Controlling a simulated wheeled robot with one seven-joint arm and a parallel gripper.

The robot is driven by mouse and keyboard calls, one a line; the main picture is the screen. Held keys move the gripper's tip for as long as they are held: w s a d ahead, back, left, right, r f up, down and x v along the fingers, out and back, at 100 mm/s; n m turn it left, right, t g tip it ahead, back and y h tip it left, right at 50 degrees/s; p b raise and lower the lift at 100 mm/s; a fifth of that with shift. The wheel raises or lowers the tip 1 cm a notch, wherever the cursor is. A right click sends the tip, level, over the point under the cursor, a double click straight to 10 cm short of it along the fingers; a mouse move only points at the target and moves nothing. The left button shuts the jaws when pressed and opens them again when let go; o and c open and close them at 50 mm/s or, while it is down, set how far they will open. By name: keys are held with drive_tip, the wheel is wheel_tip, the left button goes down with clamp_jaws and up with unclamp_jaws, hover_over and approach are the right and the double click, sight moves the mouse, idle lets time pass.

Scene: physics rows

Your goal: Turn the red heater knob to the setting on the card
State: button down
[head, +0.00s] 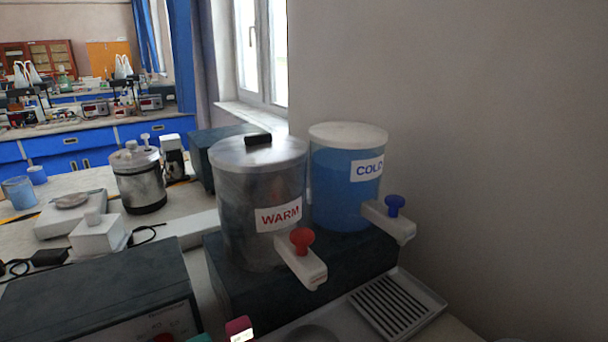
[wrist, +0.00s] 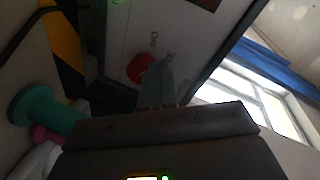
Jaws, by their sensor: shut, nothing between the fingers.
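The heater is a dark box (head: 100,290) at the lower left of the head view, its front face cut by the bottom edge. A red knob (head: 162,337) shows partly on that face. In the wrist view the round red knob (wrist: 140,68) sits on a grey panel (wrist: 185,35), partly behind my fingers. My gripper (wrist: 163,62) is shut and empty, its fingertips overlapping the knob's right side in the picture. I cannot tell whether they touch it. The knob's pointer is not readable. I cannot make out the setting card in either view.
A metal WARM urn (head: 260,190) with a red tap (head: 302,238) and a blue COLD urn (head: 345,195) stand behind a drip tray (head: 395,305). A teal object (wrist: 45,108) and a pink one (wrist: 46,135) lie left of my gripper in the wrist view.

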drive_tip(key=shift+w+d+r+b, duration=0.2)
drive_tip(key=shift+d+b, duration=0.15)
drive_tip(key=shift+b, duration=0.55)
drive_tip(key=shift+w+d+b, duration=0.2)
drive_tip(key=shift+d+b, duration=0.15)
drive_tip(key=shift+b, duration=0.25)
drive_tip(key=shift+r, duration=0.15)
drive_tip(key=shift+s+r, duration=0.1)
drive_tip(key=shift+r, duration=0.15)
drive_tip(key=v, duration=0.3)
drive_tip(key=f+b+v, duration=0.1)
drive_tip(key=v, duration=0.1)
drive_tip(key=shift+s+d+r, duration=0.1)
drive_tip(key=shift+s+d, duration=0.2)
drive_tip(key=shift+d, duration=0.15)
